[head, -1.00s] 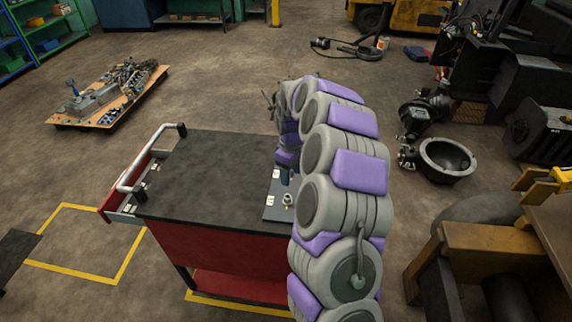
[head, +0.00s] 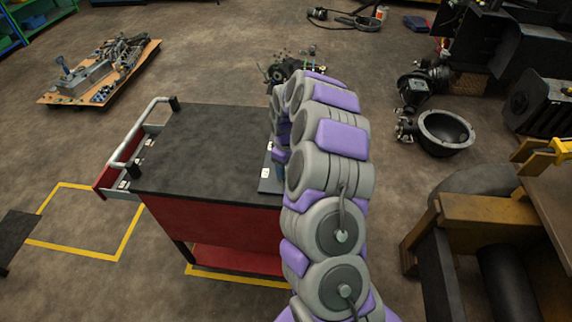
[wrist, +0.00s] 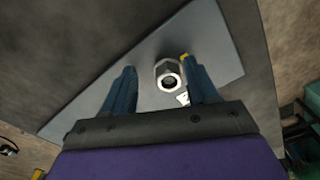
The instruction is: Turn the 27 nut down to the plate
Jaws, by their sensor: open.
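A steel hex nut (wrist: 168,74) with a round bore shows in the wrist view over the grey plate (wrist: 215,40). I cannot tell how high it sits above the plate. My gripper (wrist: 158,65) is open, its two blue fingers on either side of the nut. The nut is close to the right finger, with a wide gap to the left finger; contact is unclear. In the head view the plate (head: 267,186) shows at the right edge of the cart top, and my arm hides the nut and most of the gripper.
The plate lies on a dark-topped red cart (head: 205,150) with a metal handle (head: 140,135) at left. The cart top left of the plate is clear. A white label (head: 265,173) is on the plate. A forklift frame (head: 470,225) stands at right, beside a round black housing (head: 445,132).

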